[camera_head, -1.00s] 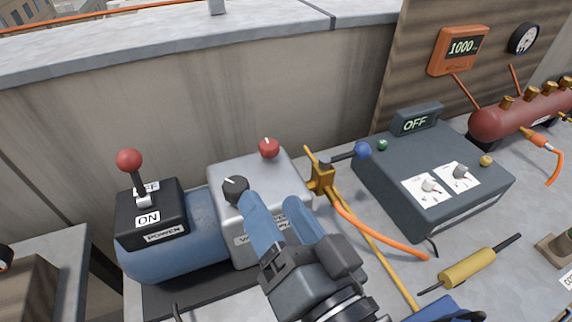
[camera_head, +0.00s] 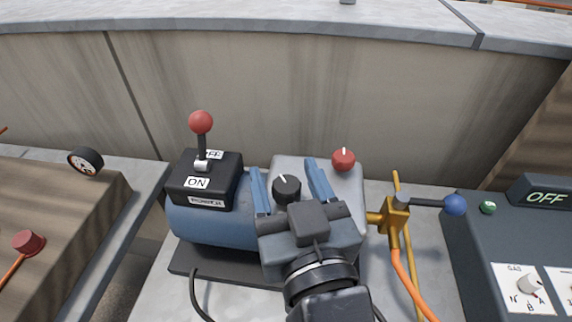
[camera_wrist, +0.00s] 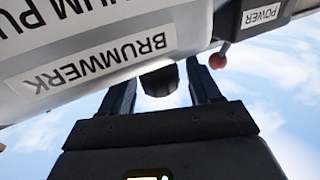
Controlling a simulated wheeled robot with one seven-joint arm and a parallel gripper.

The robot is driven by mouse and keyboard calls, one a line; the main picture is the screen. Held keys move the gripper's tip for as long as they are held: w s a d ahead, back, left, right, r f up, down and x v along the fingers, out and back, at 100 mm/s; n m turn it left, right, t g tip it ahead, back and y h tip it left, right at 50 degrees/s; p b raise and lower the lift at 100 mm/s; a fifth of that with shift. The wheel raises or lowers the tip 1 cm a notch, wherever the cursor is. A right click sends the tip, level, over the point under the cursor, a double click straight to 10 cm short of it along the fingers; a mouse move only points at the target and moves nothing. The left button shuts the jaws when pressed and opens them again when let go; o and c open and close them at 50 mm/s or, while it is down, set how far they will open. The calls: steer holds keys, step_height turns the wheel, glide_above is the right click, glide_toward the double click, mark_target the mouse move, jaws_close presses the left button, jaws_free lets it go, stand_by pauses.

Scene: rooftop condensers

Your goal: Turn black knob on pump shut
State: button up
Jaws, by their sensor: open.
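The vacuum pump has a blue motor body (camera_head: 215,226) and a silver-grey housing (camera_head: 297,166). On the housing top sit a black knob (camera_head: 286,188) with a white pointer mark and a red knob (camera_head: 343,159). My gripper (camera_head: 289,180) is open, its two blue fingers on either side of the black knob in the head view. In the wrist view the dark knob (camera_wrist: 158,82) shows between the finger tips, with a gap at each side. Whether a finger touches it cannot be told. The gripper hides the housing's front.
A power switch box with a red-balled lever (camera_head: 201,123) stands left of my gripper. A brass valve (camera_head: 394,216) with a blue-balled handle (camera_head: 455,204) and orange hose is close on the right. A grey control box (camera_head: 515,235) reading OFF is further right. A wall runs behind.

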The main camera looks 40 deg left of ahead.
steer(key=shift+w+a, duration=0.4)
steer(key=shift+a, duration=0.2)
steer(key=c, duration=1)
